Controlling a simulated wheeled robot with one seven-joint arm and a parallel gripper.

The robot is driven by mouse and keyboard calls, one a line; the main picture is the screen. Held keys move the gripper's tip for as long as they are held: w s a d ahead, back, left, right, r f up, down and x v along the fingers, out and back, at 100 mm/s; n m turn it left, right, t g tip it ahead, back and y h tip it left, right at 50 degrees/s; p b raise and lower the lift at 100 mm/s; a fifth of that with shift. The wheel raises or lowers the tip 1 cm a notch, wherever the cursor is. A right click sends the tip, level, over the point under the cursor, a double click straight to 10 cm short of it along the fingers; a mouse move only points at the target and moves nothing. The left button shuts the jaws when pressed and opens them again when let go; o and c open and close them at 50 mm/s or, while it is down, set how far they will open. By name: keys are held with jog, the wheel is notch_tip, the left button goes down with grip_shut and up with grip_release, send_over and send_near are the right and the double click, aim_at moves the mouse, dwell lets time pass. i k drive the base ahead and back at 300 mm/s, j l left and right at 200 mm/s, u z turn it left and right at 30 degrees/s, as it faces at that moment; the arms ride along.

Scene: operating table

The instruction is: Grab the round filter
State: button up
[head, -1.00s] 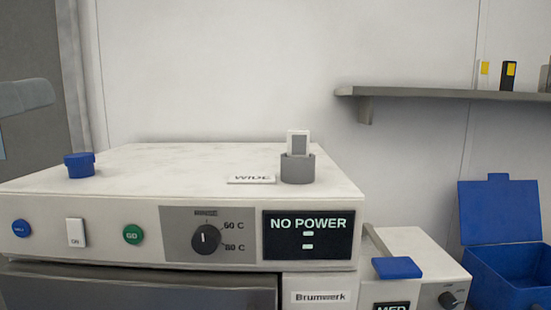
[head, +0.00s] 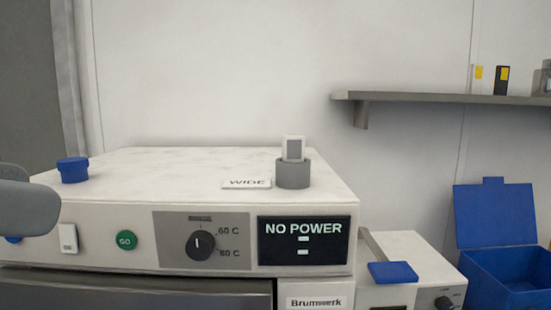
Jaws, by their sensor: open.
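I cannot tell for certain which thing is the round filter. A short round blue piece (head: 73,170) with a wider top stands upright on the left of the white machine's top. A round grey cup (head: 293,175) stands on the right of the same top, with a small white block with a grey face (head: 293,149) upright in it. My gripper is not in view. Only a smooth grey part of my arm shows at the left edge, in front of the machine's left end.
The white machine (head: 190,160) has buttons, a dial and a display (head: 304,240) reading "NO POWER". A "WIDE" card (head: 246,183) lies beside the cup. A smaller device (head: 420,260), an open blue box (head: 510,275) and a wall shelf (head: 420,96) are right. The machine's top middle is clear.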

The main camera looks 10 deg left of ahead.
aim_at(293, 145)
jog(key=i+l, duration=0.25)
jog(key=i, duration=0.2)
jog(key=i+l, duration=0.25)
jog(key=i, duration=0.2)
